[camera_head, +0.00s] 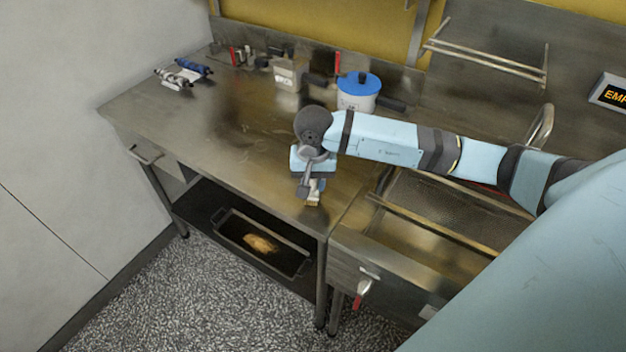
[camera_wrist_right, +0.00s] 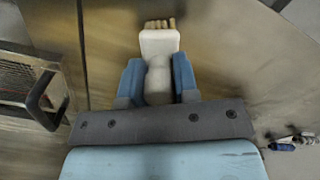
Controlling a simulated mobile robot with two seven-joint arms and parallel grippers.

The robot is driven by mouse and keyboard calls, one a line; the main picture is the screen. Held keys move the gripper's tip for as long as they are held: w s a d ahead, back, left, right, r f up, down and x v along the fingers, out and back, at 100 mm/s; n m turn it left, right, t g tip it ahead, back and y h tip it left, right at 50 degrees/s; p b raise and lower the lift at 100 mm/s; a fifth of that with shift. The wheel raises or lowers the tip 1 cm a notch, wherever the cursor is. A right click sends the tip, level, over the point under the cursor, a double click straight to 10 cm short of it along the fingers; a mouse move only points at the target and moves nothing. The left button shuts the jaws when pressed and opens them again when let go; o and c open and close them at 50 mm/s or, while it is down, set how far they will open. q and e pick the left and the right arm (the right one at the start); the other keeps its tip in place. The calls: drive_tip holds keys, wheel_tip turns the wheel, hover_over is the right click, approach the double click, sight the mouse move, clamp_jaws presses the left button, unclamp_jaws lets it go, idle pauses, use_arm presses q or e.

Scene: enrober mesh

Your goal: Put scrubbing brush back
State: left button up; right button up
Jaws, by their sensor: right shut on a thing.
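My right gripper (camera_head: 314,184) is over the front right part of the steel worktable, pointing down. It is shut on the scrubbing brush (camera_head: 312,201), whose tan bristle end shows just below the fingers near the table's front edge. In the right wrist view, the blue fingers (camera_wrist_right: 158,84) grip the brush's pale handle from both sides. The white brush head (camera_wrist_right: 159,42) and its tan bristles (camera_wrist_right: 160,24) extend past the fingertips. I cannot tell whether the bristles touch the tabletop. My left gripper is not in view.
The steel worktable (camera_head: 190,120) is mostly clear in front. A blue-lidded pot (camera_head: 358,91), a box-shaped container (camera_head: 288,76) and blue-and-white rolled items (camera_head: 192,68) stand toward the back. A recessed mesh section (camera_head: 430,207) lies right. A dark tray (camera_head: 262,243) sits on the lower shelf.

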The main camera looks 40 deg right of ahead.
drive_tip(key=shift+f, duration=0.2)
drive_tip(key=o, duration=0.9)
drive_tip(key=shift+r, duration=0.1)
wheel_tip(320, 180, up, 12)
drive_tip(key=b, duration=0.1)
drive_tip(key=shift+r, duration=0.15)
